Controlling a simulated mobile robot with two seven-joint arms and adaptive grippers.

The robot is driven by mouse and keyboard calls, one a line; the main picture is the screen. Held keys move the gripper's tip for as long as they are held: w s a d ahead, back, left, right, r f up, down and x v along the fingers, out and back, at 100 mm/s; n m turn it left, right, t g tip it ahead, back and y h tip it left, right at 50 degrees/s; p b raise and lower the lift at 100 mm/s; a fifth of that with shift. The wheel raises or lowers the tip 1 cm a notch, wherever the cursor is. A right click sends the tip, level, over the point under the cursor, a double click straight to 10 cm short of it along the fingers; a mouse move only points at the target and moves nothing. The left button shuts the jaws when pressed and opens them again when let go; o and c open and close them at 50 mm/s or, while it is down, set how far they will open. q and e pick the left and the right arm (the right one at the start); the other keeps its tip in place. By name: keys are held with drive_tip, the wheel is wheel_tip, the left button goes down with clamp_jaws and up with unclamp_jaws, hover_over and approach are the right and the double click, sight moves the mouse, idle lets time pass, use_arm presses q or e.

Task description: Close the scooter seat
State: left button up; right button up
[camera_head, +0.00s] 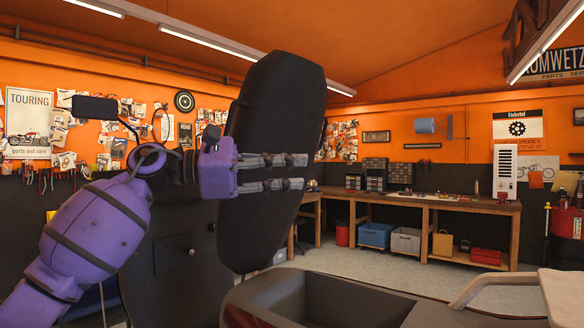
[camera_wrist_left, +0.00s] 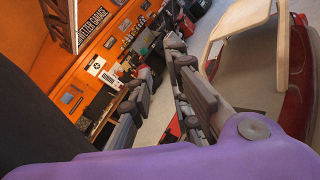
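The black scooter seat (camera_head: 277,100) stands raised, nearly upright, in the middle of the head view. Below it is the grey open storage compartment (camera_head: 345,300) of the scooter. My purple left gripper (camera_head: 299,172) lies across the near side of the seat, its fingers pointing right. The fingers are apart with nothing seen between them; I cannot tell whether they touch the seat. In the left wrist view the two grey fingers (camera_wrist_left: 160,100) also stand apart, and a dark surface, probably the seat, fills the left edge. My right gripper is not in view.
A pale grab rail (camera_head: 500,284) rises at the scooter's rear, bottom right. A mirror (camera_head: 95,106) stands at left. A wooden workbench (camera_head: 440,203) with bins beneath runs along the back wall. Open floor (camera_head: 370,270) lies between the bench and the scooter.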

use_arm(q)
drive_tip(key=v, duration=1.1)
drive_tip(key=shift+a, duration=0.2)
